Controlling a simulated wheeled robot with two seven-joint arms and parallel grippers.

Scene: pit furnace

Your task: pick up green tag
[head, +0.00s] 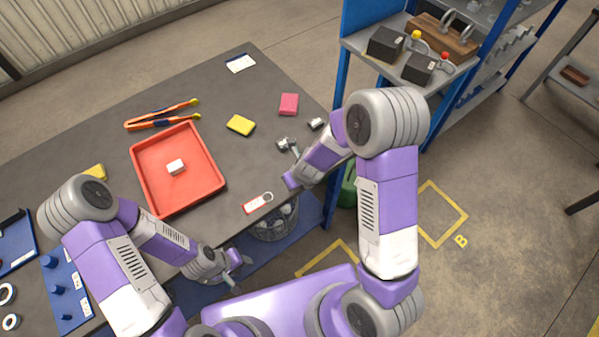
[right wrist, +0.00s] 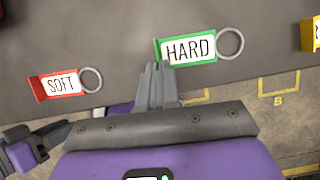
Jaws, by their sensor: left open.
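The green tag (right wrist: 187,50) reads HARD and has a metal ring at its right end. In the right wrist view it is at upper centre over the grey table. My right gripper (right wrist: 159,66) has its fingers close together, with the tips at the tag's lower left corner. I cannot tell whether they touch it. In the head view my right arm hides this tag. My left gripper (head: 234,268) is open and empty in front of the table edge.
A red tag (head: 257,203) reading SOFT (right wrist: 62,84) lies left of the green one. A red tray (head: 148,196) holds a white cube. A blue shelf (head: 347,75) stands right.

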